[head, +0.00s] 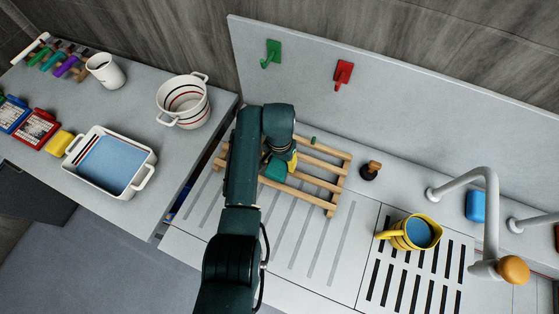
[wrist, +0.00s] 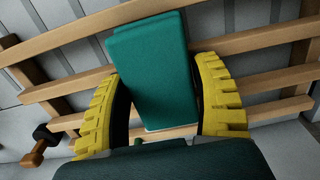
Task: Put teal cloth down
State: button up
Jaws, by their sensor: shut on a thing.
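The teal cloth (head: 276,170) is a small folded block. In the wrist view the teal cloth (wrist: 150,60) stands between the yellow fingers of my gripper (wrist: 162,75), which is shut on it. In the head view my gripper (head: 284,166) is over the wooden slatted rack (head: 314,198), and my arm hides part of the rack. The slats of the rack (wrist: 262,42) show behind the cloth in the wrist view. I cannot tell whether the cloth touches the slats.
A dark stopper with a wooden knob (head: 371,170) stands right of the rack. A yellow mug (head: 397,238) sits on the slotted drainer, near the white tap (head: 490,220). A white pot (head: 183,100) and a white tray (head: 143,178) stand on the left counter. Green and red hooks hang behind.

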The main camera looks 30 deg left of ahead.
aim_at(280, 162)
jog(key=o, duration=1)
jog(key=shift+f, duration=0.1)
notch_tip(280, 162, up, 12)
jog(key=p, duration=0.1)
jog(key=w+d+r+t+y, duration=0.2)
jog(key=w+d+r+t, duration=0.5)
jog(key=r, duration=0.3)
jog(key=d+r+t, duration=0.6)
jog(key=r, duration=0.5)
jog(key=s+d+r+t, duration=0.3)
jog(key=s+r, duration=0.2)
jog(key=r, duration=0.1)
jog(key=s+d+r+t+h, duration=0.1)
jog(key=s+d+r+t, duration=0.2)
jog(key=s+r, duration=0.2)
jog(key=s+d+r+t+h, duration=0.1)
jog(key=s+d+r+t, duration=0.2)
jog(key=s+r, duration=0.2)
jog(key=shift+s+d+r+m, duration=0.1)
jog(key=shift+s+r+m, duration=0.1)
jog(key=shift+r, duration=0.55)
jog(key=shift+s+d+r+m, duration=0.1)
jog(key=shift+r+m, duration=0.1)
jog(key=shift+r, duration=0.55)
